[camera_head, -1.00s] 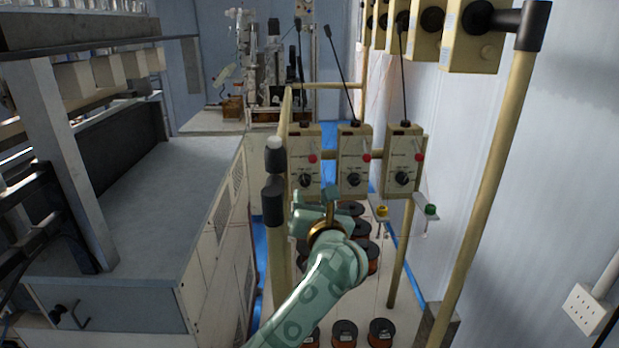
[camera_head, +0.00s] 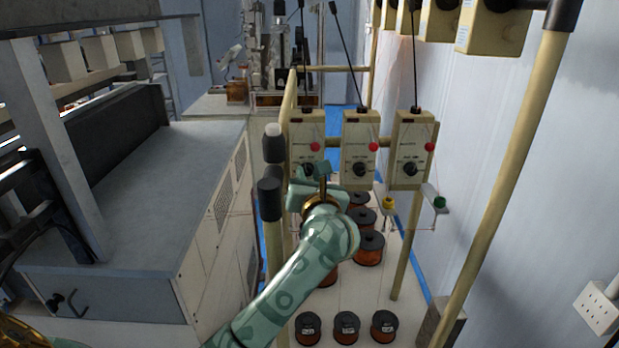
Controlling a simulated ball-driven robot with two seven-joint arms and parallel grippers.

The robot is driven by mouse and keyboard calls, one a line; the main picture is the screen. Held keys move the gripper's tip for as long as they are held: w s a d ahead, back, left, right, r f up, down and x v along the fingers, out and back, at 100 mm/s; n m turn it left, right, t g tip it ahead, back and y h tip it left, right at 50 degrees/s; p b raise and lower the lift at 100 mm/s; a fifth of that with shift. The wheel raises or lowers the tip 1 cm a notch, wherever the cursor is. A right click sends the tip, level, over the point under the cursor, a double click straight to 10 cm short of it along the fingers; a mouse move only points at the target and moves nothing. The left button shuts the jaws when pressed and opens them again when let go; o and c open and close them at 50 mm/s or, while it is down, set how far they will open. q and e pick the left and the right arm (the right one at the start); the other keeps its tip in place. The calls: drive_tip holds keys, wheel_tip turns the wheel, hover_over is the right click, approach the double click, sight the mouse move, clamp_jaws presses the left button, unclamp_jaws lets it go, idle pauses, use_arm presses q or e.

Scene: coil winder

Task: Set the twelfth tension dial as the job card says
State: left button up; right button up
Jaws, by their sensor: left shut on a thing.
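Three cream tension boxes hang side by side on a rail: a left box (camera_head: 305,130), a middle box (camera_head: 359,130) and a right box (camera_head: 412,135). Each has a red knob near its right edge. The middle box has a black dial (camera_head: 359,170) low on its face, and the right box has a similar dial (camera_head: 410,169). My left gripper (camera_head: 312,170) is at the lower face of the left box, shut on its dial, which it mostly hides. Box labels are too small to read, so I cannot tell which is the twelfth. I cannot make out a job card.
Wire spools (camera_head: 346,325) stand on the pale shelf below the boxes. A yellow post (camera_head: 500,190) rises at the right, and black capped posts (camera_head: 270,200) stand left of the boxes. A grey machine (camera_head: 150,190) fills the left side.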

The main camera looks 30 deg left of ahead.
use_arm(q)
drive_tip(key=n+b, duration=0.2)
drive_tip(key=shift+f+n, duration=0.2)
drive_tip(key=shift+n, duration=0.2)
drive_tip(key=shift+r+n+b, duration=0.1)
drive_tip(key=shift+n+b, duration=0.2)
drive_tip(key=shift+r, duration=0.15)
use_arm(e)
wheel_tip(320, 180, down, 3)
drive_tip(key=shift+r, duration=0.15)
use_arm(q)
drive_tip(key=o, duration=1)
drive_tip(key=shift+w+a, duration=0.1)
use_arm(e)
drive_tip(key=shift+w, duration=0.1)
